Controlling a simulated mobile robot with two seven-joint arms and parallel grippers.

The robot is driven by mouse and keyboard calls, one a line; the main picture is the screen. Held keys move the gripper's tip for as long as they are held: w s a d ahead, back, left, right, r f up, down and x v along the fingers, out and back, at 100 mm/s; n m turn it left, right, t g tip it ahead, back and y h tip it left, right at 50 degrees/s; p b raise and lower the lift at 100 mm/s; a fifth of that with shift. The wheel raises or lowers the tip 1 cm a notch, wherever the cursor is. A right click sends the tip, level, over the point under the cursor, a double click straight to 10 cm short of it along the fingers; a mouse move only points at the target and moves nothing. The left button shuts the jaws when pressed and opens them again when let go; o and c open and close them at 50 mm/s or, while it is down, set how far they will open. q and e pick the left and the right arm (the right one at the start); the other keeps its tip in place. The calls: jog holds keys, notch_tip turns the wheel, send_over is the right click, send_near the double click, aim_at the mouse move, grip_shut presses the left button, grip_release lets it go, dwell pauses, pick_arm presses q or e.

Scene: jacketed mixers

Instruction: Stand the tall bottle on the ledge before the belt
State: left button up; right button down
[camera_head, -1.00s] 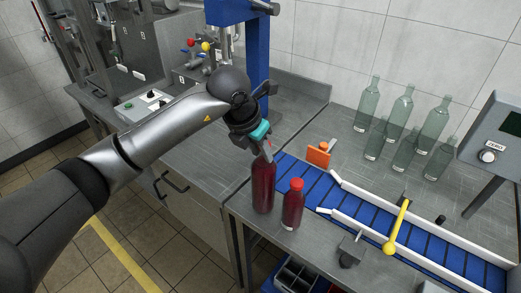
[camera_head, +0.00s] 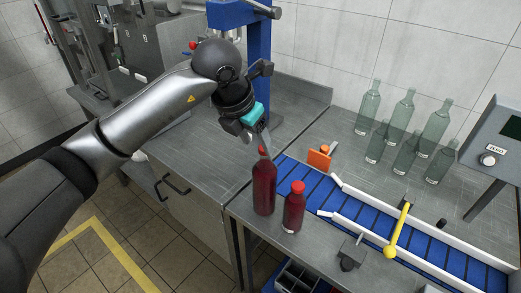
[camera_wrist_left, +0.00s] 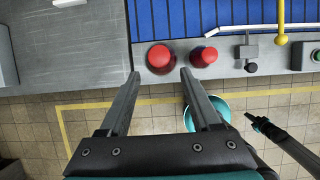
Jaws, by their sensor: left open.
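The tall bottle (camera_head: 264,190), dark red with a red cap, stands upright on the steel ledge (camera_head: 323,236) at the near left end of the blue belt (camera_head: 310,184). My left gripper (camera_head: 266,146) is open above and around the level of its cap; its fingers appear clear of the glass. In the left wrist view the tall bottle's cap (camera_wrist_left: 160,57) lies just beyond and between the two open fingertips (camera_wrist_left: 158,74). A dark arm end at the lower right of the wrist view looks like my right gripper (camera_wrist_left: 256,122); its jaws are too small to read.
A shorter red bottle (camera_head: 294,208) stands close right of the tall one. An orange block (camera_head: 319,158), white guide rails and a yellow-knobbed lever (camera_head: 390,250) are by the belt. Several clear green bottles (camera_head: 402,112) stand behind. A blue column (camera_head: 257,70) rises behind my gripper.

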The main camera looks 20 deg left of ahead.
pick_arm(q)
jog(key=v, duration=0.6)
jog(key=shift+r, duration=0.1)
